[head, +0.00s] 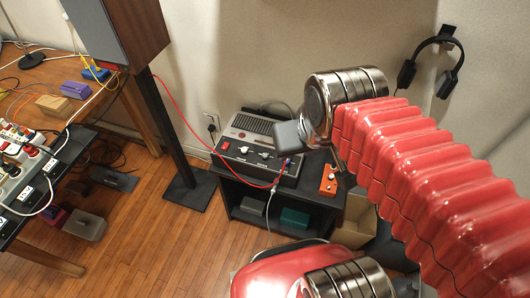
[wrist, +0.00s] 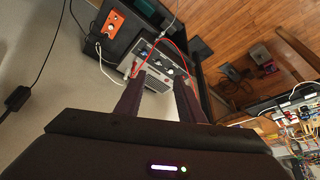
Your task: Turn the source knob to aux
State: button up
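A grey and black audio unit (head: 258,137) with a slotted top and small knobs on its front panel (head: 251,154) sits on a black stand. It also shows beyond my fingers in the wrist view (wrist: 157,70). Its labels are too small to read, so I cannot tell which knob is the source knob or where it points. My gripper (wrist: 158,82) is open, with its two dark fingers apart and nothing visibly held between them. In the head view, the end of my arm is by the unit's right side and covers part of it.
An orange box (head: 328,180) stands right of the unit on the black stand (head: 275,194). A red cable (head: 181,118) runs from the tall speaker (head: 118,32) to the unit. A cluttered bench is at left. Headphones (head: 433,64) hang on the wall.

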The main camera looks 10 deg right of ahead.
jog(key=w+a+f+n+g, duration=0.15)
jog(key=w+f+g, duration=0.45)
jog(key=w+f, duration=1.4)
jog(key=n+t, duration=0.1)
jog(key=n, duration=0.1)
send_over(265, 155)
jog(key=shift+a+f+m, duration=0.15)
jog(key=shift+a+m, duration=0.1)
jog(key=f, duration=1.3)
jog(key=shift+d+f, duration=0.2)
jog(key=shift+f, duration=0.2)
grip_shut()
